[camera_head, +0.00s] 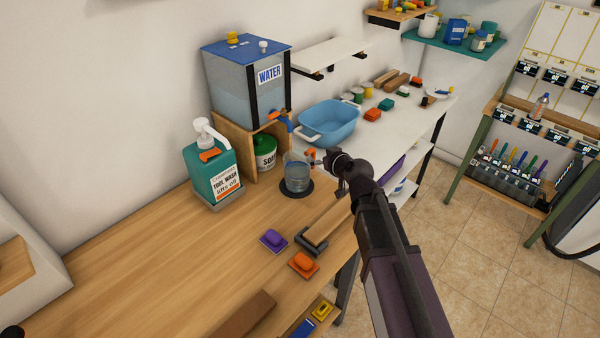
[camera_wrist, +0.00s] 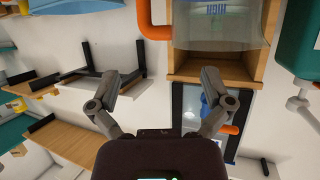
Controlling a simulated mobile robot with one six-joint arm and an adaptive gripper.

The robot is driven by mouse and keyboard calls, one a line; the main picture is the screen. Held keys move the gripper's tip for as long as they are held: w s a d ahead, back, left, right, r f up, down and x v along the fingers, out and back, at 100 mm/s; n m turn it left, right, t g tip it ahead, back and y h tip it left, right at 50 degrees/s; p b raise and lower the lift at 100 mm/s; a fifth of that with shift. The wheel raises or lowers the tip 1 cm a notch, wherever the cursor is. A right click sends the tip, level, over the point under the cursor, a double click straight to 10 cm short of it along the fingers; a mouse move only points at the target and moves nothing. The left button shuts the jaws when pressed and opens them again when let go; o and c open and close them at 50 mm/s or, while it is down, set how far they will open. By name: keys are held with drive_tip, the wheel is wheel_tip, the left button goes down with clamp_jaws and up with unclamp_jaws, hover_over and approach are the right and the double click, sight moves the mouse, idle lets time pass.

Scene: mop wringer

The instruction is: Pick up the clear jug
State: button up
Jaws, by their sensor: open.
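The clear jug (camera_head: 297,180) stands upright on a dark round pad (camera_head: 296,194) on the wooden counter, in front of the water tank. It has an orange handle (camera_head: 311,154) on its right side. My gripper (camera_head: 334,163) is open and empty just right of the jug, near the handle. In the wrist view, which looks upside down, my open gripper (camera_wrist: 160,76) has its fingers spread. The jug (camera_wrist: 218,30) and its handle (camera_wrist: 152,24) show at the top of that view, beyond the fingertips and not between them.
The water tank (camera_head: 243,85) on its wooden stand (camera_head: 235,138), the soap tub (camera_head: 264,152) and the teal hand-wash bottle (camera_head: 211,168) crowd the jug from behind and left. A blue basin (camera_head: 328,121) sits behind. Purple (camera_head: 273,239) and orange (camera_head: 303,264) blocks lie in front.

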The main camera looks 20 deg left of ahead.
sight(310, 151)
drive_tip(key=shift+w+a+f, duration=0.15)
drive_tip(key=shift+w+a, duration=0.15)
drive_tip(key=shift+a, duration=0.05)
drive_tip(key=shift+b+x, duration=1.15)
drive_tip(key=shift+x, duration=1.45)
drive_tip(key=shift+s+f, duration=0.1)
